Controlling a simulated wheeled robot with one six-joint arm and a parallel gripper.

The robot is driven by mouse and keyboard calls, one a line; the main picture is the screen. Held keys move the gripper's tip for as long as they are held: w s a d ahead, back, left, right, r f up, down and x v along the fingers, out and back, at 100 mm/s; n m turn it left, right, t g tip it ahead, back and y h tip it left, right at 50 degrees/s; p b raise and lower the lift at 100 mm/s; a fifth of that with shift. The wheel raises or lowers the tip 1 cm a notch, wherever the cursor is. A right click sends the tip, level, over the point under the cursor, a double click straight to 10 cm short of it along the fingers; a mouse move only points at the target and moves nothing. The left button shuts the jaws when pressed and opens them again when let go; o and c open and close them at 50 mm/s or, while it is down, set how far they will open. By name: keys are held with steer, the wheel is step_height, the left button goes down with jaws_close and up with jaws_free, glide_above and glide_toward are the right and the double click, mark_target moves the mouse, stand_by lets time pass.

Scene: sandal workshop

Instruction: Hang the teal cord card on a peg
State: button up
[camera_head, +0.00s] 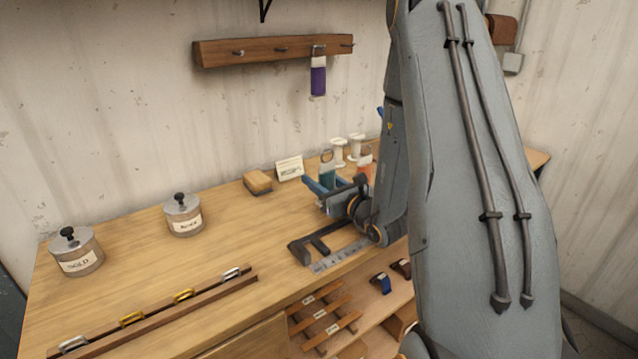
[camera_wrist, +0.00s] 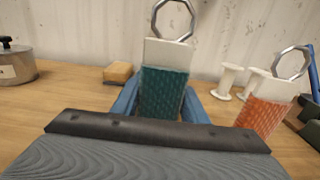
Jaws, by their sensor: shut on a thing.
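The teal cord card (camera_wrist: 164,92) has a white top and a metal ring. It stands upright between the blue fingers of my gripper (camera_wrist: 160,105), which is shut on it low over the bench. In the head view the teal card (camera_head: 327,178) shows beside my gripper (camera_head: 327,190), partly hidden by it. The wooden peg rail (camera_head: 225,52) is on the wall above the bench.
An orange cord card (camera_wrist: 262,115) stands close to the right of my gripper. White spools (camera_wrist: 229,80) are behind it. A tan block (camera_head: 257,182), a small sign (camera_head: 289,168) and two lidded pots (camera_head: 184,215) are on the bench. The wall below the rail's left part is clear.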

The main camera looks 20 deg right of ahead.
steer(key=shift+f, duration=0.7)
steer(key=shift+f, duration=0.2)
steer(key=o, duration=1.1)
steer(key=shift+o, duration=0.2)
steer(key=shift+r, duration=0.2)
steer(key=s+b, duration=0.1)
steer(key=s, duration=0.2)
steer(key=s+d+b, duration=0.1)
steer(key=s, duration=0.3)
steer(key=s+d+b, duration=0.1)
steer(key=s, duration=0.3)
steer(key=shift+d, duration=0.1)
steer(key=shift+s, duration=0.4)
